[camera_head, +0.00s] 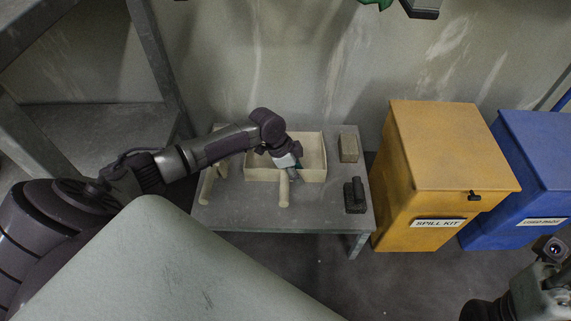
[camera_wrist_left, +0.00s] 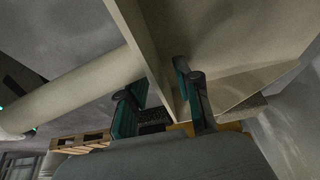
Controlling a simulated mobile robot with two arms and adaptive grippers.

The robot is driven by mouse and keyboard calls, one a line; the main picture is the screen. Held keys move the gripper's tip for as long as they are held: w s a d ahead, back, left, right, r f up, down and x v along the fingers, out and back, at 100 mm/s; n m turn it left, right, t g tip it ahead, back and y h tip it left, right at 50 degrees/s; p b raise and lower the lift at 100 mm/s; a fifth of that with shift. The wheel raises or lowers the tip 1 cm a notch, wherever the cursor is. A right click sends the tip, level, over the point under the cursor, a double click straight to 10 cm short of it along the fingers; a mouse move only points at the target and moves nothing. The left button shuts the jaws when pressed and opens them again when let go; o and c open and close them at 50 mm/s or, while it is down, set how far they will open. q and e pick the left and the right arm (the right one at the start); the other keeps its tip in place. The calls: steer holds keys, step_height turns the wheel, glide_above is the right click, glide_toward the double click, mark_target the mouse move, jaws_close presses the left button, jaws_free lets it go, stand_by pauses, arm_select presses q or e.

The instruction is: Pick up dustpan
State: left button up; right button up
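The dustpan (camera_head: 315,163) is a beige open tray with low walls and a round handle (camera_head: 284,188) pointing to the near side. It lies on the grey table. My left gripper (camera_head: 288,163) is at its near wall, by the root of the handle. In the left wrist view, the two teal-padded fingers (camera_wrist_left: 163,100) stand apart, with the dustpan's wall (camera_wrist_left: 145,45) running between them. The handle (camera_wrist_left: 75,93) passes to the left there. Contact with the wall cannot be told. Part of my right arm (camera_head: 540,285) shows at bottom right; its fingers cannot be made out.
The grey table (camera_head: 325,215) also bears a beige handled item (camera_head: 212,180) on the left, a small block (camera_head: 348,148) and a dark brush-like object (camera_head: 355,195). A yellow spill kit bin (camera_head: 430,170) and blue bin (camera_head: 535,170) stand right. Metal shelving (camera_head: 95,135) stands left.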

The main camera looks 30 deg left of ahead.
arm_select(q)
jaws_close()
steer(key=shift+r, duration=0.15)
stand_by(0.4)
